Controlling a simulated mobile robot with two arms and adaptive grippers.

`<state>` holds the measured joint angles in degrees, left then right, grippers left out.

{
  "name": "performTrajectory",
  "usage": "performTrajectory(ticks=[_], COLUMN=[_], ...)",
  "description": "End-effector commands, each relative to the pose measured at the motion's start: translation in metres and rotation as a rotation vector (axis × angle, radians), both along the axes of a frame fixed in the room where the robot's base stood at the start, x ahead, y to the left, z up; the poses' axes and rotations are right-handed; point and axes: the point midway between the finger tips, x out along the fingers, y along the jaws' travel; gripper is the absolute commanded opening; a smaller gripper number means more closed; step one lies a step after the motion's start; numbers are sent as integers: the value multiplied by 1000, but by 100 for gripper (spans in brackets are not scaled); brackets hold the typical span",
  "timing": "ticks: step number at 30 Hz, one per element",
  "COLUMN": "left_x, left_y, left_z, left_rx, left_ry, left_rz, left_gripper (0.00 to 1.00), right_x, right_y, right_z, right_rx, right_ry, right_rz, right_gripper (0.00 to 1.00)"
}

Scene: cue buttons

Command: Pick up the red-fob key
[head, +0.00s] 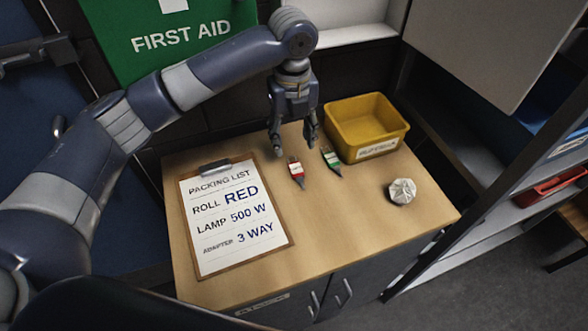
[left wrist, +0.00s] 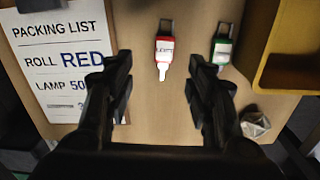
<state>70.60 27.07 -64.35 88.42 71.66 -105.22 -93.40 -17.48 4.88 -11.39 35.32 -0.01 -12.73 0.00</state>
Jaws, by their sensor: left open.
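The red-fob key (head: 296,171) lies on the wooden cabinet top, right of the clipboard. It also shows in the left wrist view (left wrist: 164,52), ahead of and between my fingers. A green-fob key (head: 331,159) lies just to its right, and in the left wrist view (left wrist: 222,50) it is beyond the right finger. My left gripper (head: 294,146) is open and empty above the counter, close to the red-fob key and apart from it. It shows in the left wrist view (left wrist: 160,72) with fingers spread wide. My right gripper is not in view.
A clipboard (head: 236,218) with a packing list lies at the left. A yellow bin (head: 366,126) stands at the back right, close to the green-fob key. A crumpled whitish object (head: 402,191) lies at the right. The front middle of the counter (head: 330,230) is clear.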

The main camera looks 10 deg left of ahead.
Motion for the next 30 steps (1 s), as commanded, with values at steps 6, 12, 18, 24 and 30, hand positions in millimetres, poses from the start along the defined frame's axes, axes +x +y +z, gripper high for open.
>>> performTrajectory(ticks=[6,12,18,24,30], left_x=[-1,0,4,4,5], left_y=[0,-1,-6,-6,-6], left_z=[-33,-50,-74,-98,-100], left_rx=[1,2,1,1,1], left_ry=[4,3,6,2,1], left_rz=[0,0,0,-1,-1], left_gripper=[50,50,50,50,50], right_x=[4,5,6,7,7], right_y=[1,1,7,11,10], right_z=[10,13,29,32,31], right_rx=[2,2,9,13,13], right_ry=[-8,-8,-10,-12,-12], right_rz=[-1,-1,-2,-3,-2], right_gripper=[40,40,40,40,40])
